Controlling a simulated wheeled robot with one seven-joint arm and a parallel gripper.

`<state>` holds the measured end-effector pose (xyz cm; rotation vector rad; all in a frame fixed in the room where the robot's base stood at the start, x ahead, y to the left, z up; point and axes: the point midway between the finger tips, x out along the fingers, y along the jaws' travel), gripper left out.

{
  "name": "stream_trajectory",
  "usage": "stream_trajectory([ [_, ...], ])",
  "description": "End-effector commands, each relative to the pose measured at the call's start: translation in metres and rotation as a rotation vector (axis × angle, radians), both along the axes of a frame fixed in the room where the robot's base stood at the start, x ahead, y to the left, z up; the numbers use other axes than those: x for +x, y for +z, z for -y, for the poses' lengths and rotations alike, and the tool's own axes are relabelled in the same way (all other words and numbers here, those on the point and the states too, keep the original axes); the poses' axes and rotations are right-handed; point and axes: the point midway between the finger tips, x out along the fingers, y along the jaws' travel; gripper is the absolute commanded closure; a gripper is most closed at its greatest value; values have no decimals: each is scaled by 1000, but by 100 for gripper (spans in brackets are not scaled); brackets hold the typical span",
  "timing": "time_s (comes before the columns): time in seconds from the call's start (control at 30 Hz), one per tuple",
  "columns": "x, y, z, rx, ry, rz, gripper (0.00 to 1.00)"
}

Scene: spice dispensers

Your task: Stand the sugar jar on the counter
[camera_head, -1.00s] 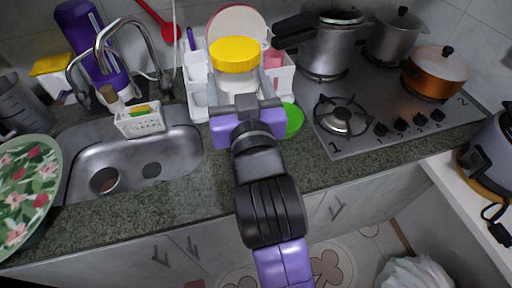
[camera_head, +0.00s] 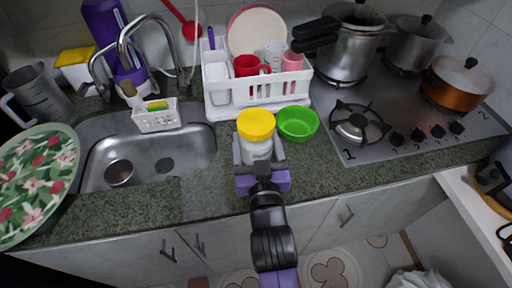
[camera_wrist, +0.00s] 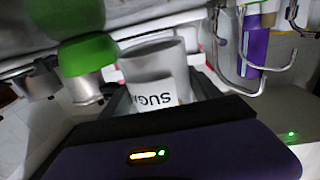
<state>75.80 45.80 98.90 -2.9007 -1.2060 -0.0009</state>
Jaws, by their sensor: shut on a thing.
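The sugar jar (camera_head: 258,150) is a pale jar with a yellow lid and a printed label, upright between the fingers of my gripper (camera_head: 259,152). My gripper is shut on it, at the front part of the counter (camera_head: 215,190) between the sink and the stove. In the wrist view the jar (camera_wrist: 155,65) shows its "SUGAR" label partly, with the rest cut off by my gripper. I cannot tell whether the jar's base touches the counter.
A green bowl (camera_head: 298,123) stands just right of the jar. A white dish rack (camera_head: 218,100) with cups and plates is behind. The sink (camera_head: 150,160) is left, the stove (camera_head: 400,110) right. Bare counter lies in front and to the right.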

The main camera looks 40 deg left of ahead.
Motion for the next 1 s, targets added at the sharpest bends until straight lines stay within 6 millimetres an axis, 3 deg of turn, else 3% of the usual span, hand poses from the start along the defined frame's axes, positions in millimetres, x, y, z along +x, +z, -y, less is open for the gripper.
stream_trajectory([
  [0.23, 0, -26, -1, 2, 1, 4, 100],
  [0.63, 0, -31, 0, 4, 1, 4, 100],
  [0.67, 0, -34, 0, -1, 0, -1, 26],
  [0.77, 0, -33, 0, -1, 0, -1, 6],
  [1.0, 0, -33, 0, -1, 0, -1, 6],
])
